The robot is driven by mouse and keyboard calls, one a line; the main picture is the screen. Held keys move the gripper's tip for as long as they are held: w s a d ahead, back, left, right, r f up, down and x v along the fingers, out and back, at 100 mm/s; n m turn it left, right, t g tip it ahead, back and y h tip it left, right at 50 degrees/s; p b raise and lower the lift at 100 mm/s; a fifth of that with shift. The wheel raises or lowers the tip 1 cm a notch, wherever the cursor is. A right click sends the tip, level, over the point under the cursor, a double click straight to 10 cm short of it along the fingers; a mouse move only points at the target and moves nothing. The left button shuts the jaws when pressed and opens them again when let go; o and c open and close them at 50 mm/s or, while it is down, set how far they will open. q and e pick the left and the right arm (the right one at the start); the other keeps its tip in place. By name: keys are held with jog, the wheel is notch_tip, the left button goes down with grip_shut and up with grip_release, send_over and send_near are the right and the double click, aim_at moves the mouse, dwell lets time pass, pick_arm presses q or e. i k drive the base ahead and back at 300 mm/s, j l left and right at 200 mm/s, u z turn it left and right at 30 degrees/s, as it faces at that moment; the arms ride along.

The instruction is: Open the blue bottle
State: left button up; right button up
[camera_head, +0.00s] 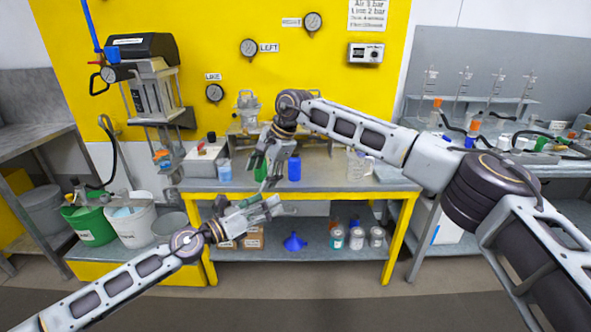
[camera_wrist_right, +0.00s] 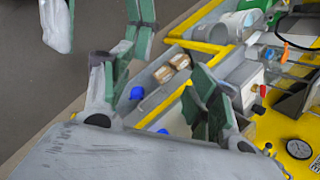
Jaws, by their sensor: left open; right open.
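The blue bottle (camera_head: 294,168) stands upright on the yellow-framed workbench (camera_head: 340,180) in the head view. Its cap is too small to make out. My right gripper (camera_head: 265,168) is open, pointing down just left of the bottle and apart from it, with nothing visible between its fingers. The right wrist view shows its green-padded fingers (camera_wrist_right: 175,70) spread apart. My left gripper (camera_head: 268,204) is open and empty in front of the bench's front edge, lower than the bottle. I cannot clearly identify the bottle in the right wrist view.
A glass beaker (camera_head: 360,164) stands right of the bottle, and a small blue-and-white container (camera_head: 224,170) stands left. A blue funnel (camera_head: 294,241), cardboard boxes and several jars (camera_head: 357,238) are on the lower shelf. Buckets (camera_head: 131,222) stand at the left.

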aim_at(294, 164)
jog(key=i, duration=1.35)
